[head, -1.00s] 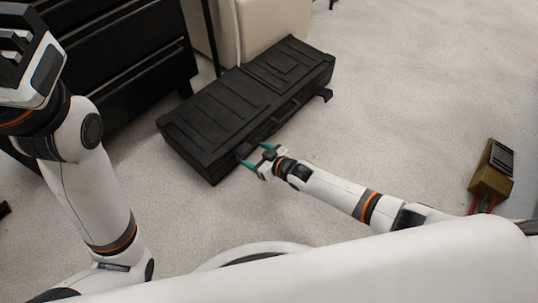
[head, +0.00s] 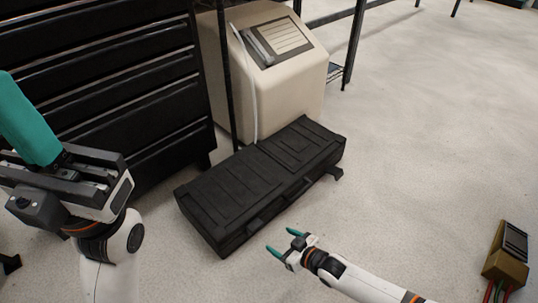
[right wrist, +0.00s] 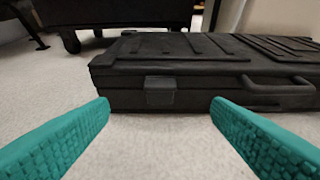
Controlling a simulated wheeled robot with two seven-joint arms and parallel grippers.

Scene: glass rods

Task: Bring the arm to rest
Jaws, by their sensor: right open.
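My right gripper (head: 283,242) is open and empty, low over the floor in front of the black case (head: 262,180). In the head view a strip of pale floor shows between its teal fingertips and the case. In the right wrist view the two fingers (right wrist: 160,106) are wide apart, with the case's latch and handle side (right wrist: 200,92) beyond them. My left gripper (head: 28,125) is raised at the left edge of the head view. One teal finger shows and runs toward the picture edge; its opening cannot be made out.
A black drawer cabinet (head: 110,80) stands at the left, behind the case. A beige machine (head: 270,75) stands behind the case. A brown box with red and green leads (head: 507,255) lies at the right.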

